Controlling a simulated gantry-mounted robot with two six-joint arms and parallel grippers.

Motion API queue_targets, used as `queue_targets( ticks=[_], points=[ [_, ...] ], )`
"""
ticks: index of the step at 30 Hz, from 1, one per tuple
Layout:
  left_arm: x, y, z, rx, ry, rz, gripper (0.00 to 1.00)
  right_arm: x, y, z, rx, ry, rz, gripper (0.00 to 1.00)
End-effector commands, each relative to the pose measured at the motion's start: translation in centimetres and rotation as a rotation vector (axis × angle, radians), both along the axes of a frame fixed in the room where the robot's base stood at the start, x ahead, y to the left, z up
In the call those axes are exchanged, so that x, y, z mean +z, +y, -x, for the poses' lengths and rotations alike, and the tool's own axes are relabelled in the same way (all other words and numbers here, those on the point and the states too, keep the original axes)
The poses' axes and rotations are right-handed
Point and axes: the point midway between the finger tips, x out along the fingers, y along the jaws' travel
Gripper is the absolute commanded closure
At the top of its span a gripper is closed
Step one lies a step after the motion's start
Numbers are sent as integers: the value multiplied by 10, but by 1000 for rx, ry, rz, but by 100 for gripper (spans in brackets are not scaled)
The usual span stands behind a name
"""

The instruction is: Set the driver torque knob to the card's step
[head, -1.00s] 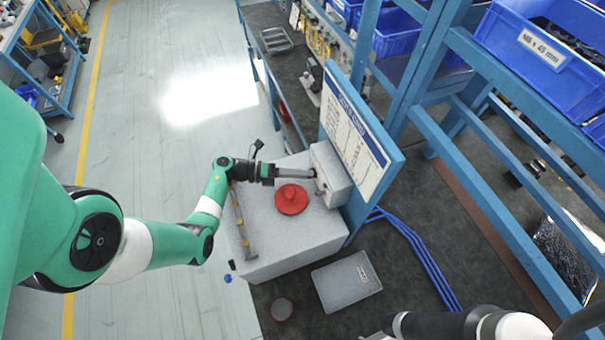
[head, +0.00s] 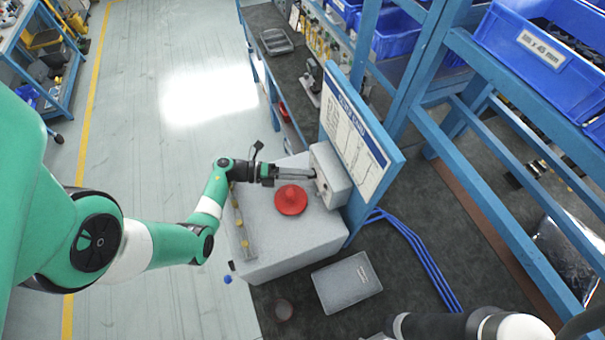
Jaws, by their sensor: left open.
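A grey driver box (head: 331,176) stands on the light grey bench block, against a blue-framed board. The card (head: 356,136) on that board has a blue header and rows of text too small to read. My left gripper (head: 312,175) is open, with its fingertips at the front face of the grey box. The torque knob is not clear there; the fingers hide much of that spot, and I cannot tell if they touch it. My right gripper is not in view; only part of my right arm shows at the bottom right.
A red round part (head: 291,200) sits on the block (head: 300,236) just below my left gripper. A strip with yellow pieces (head: 241,222) lies along the left edge. A grey tray (head: 346,282) and blue tubes (head: 418,255) lie at lower right. Blue shelving (head: 470,95) stands to the right.

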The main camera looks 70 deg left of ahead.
Motion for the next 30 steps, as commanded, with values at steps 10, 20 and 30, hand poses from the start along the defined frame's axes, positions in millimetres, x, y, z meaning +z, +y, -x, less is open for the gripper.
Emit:
queue_targets(
  ticks=[10, 20, 30],
  points=[
    [3, 14, 34, 8, 1, -1, 31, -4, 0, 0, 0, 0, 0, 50],
    [11, 36, 100, 4, 0, -2, 31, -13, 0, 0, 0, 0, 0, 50],
    [14, 38, 109, 0, 0, 0, 31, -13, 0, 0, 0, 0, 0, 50]
  ],
)
